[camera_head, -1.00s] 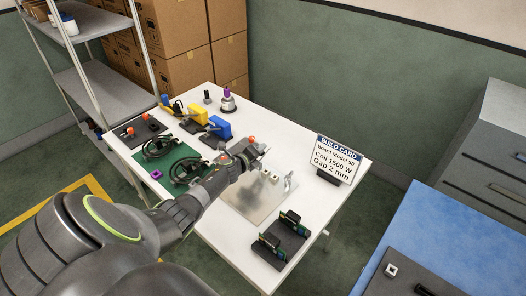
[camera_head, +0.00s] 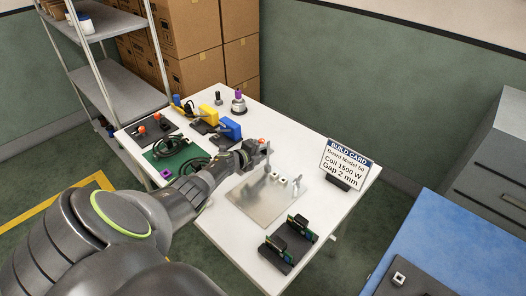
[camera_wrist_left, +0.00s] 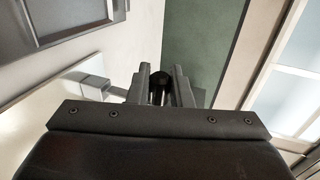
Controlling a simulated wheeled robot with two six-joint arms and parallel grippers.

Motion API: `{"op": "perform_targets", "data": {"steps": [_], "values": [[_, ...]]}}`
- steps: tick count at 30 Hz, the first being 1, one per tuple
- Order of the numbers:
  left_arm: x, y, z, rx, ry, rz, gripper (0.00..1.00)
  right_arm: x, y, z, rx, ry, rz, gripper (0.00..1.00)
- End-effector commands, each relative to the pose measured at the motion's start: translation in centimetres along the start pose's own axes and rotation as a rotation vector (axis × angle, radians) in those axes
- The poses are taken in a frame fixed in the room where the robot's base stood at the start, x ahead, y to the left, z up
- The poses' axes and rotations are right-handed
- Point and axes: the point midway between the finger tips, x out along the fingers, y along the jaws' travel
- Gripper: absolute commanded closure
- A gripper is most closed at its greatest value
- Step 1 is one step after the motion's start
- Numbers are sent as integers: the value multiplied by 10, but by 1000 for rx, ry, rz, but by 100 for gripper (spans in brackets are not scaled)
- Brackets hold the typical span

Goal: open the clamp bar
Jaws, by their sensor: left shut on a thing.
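A metal plate fixture (camera_head: 262,207) lies on the white table, with small pale blocks (camera_head: 283,180) on it. A thin grey upright part, apparently the clamp bar (camera_head: 268,166), stands at the plate's far left edge. My left gripper (camera_head: 257,151) is at the upper end of this part, its arm reaching in from the left. In the left wrist view its fingers (camera_wrist_left: 160,88) are closed around a dark round piece, which looks like the bar's handle. The fingers and arm hide much of the bar. My right gripper is not in view.
Yellow (camera_head: 208,116) and blue (camera_head: 229,128) tools stand behind the gripper. A green mat (camera_head: 158,162) with coiled cables lies left. A build card (camera_head: 347,158) stands right, and a dark rack of boards (camera_head: 288,243) is in front. The table's right strip is clear.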

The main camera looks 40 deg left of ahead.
Motion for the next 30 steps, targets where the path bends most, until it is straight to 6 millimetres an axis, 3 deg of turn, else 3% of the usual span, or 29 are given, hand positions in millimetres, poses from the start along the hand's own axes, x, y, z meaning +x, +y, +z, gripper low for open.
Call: {"op": "perform_targets", "data": {"steps": [8, 9, 13, 23, 30], "values": [[0, 0, 0, 1, 0, 1, 100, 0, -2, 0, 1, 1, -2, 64], [0, 0, 0, 1, 0, 1, 76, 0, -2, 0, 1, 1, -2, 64], [0, 0, 0, 1, 0, 1, 60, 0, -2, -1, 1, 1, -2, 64], [-2, 0, 0, 2, -1, 1, 60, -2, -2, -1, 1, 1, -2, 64], [-26, -3, 0, 2, 0, 2, 60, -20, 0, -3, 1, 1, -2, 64]]}}
